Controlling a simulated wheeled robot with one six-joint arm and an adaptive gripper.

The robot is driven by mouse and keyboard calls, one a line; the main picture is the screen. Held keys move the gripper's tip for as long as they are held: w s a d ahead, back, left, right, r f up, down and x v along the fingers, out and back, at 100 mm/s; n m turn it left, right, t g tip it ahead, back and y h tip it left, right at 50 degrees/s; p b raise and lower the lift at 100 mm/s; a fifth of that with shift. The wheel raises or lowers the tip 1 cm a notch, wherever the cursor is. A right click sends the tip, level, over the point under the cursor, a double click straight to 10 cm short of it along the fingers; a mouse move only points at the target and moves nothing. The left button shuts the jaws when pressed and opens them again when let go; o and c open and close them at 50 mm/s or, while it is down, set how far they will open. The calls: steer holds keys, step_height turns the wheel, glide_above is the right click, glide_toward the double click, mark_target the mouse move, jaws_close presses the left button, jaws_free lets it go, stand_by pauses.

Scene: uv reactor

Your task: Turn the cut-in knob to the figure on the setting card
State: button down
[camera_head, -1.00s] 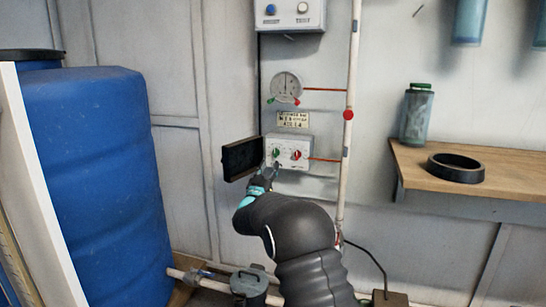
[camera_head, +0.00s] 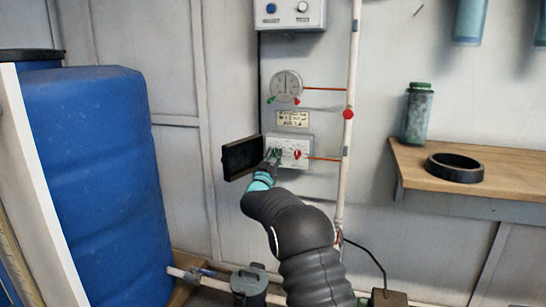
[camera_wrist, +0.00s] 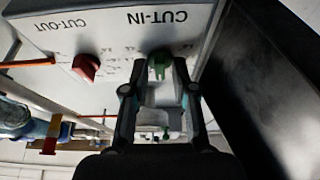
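The cut-in knob is green (camera_wrist: 160,66) and sits under the "CUT-IN" lettering, which appears upside down in the wrist view. My gripper (camera_wrist: 160,72) is open, with one finger on each side of this knob; a small gap seems to show on both sides. In the head view my gripper (camera_head: 272,158) covers most of the green knob on the white control box (camera_head: 305,141). The red cut-out knob (camera_wrist: 87,67) is beside it, and also shows in the head view (camera_head: 298,154). The setting card (camera_head: 293,119) hangs above the box; its figures are too blurred to read surely.
The box's dark cover (camera_head: 242,158) hangs open close on the left of my gripper. A round gauge (camera_head: 286,86) is above the card. A white vertical pipe (camera_head: 350,90) stands on the right. A blue barrel (camera_head: 95,180) is at the left, a wooden shelf (camera_head: 495,172) at the right.

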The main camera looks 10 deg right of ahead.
steer(key=shift+n, duration=0.5)
steer(key=shift+r+n+t+y, duration=0.1)
steer(key=shift+n+t+y, duration=0.1)
steer(key=shift+n+y, duration=1.25)
steer(key=shift+n+t+y, duration=0.2)
steer(key=shift+n+y, duration=0.45)
steer(key=shift+n, duration=1.6)
steer(key=c, duration=1.2)
jaws_free()
steer(key=shift+c, duration=0.2)
steer(key=shift+b, duration=0.3)
steer(key=shift+s, duration=0.1)
steer(key=v, duration=1.2)
